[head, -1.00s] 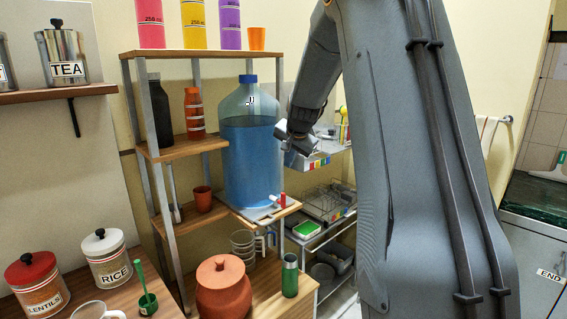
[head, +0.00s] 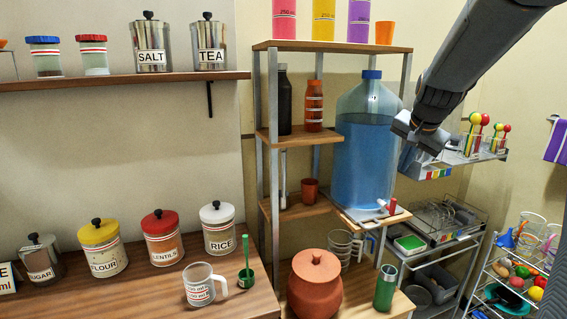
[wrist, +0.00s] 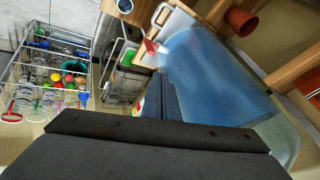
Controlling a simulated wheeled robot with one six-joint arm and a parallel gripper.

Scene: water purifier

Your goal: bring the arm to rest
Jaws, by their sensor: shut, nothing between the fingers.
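My arm reaches in from the upper right in the head view. My gripper (head: 407,158) is beside the right side of the large blue water bottle (head: 362,150), in front of it from this view. The gripper is shut and empty. In the wrist view its dark fingers (wrist: 160,98) lie together, with the blue bottle (wrist: 205,75) close on their right. The bottle stands upright on a shelf, with a red tap (head: 392,206) at its lower front. I cannot tell whether gripper and bottle touch.
A wooden shelf unit (head: 330,46) holds bottles and cups. A clay pot (head: 315,285) and a green tumbler (head: 385,288) stand below. Labelled jars and a glass mug (head: 204,285) stand on the left counter. A wire rack (head: 500,285) with cups is at right.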

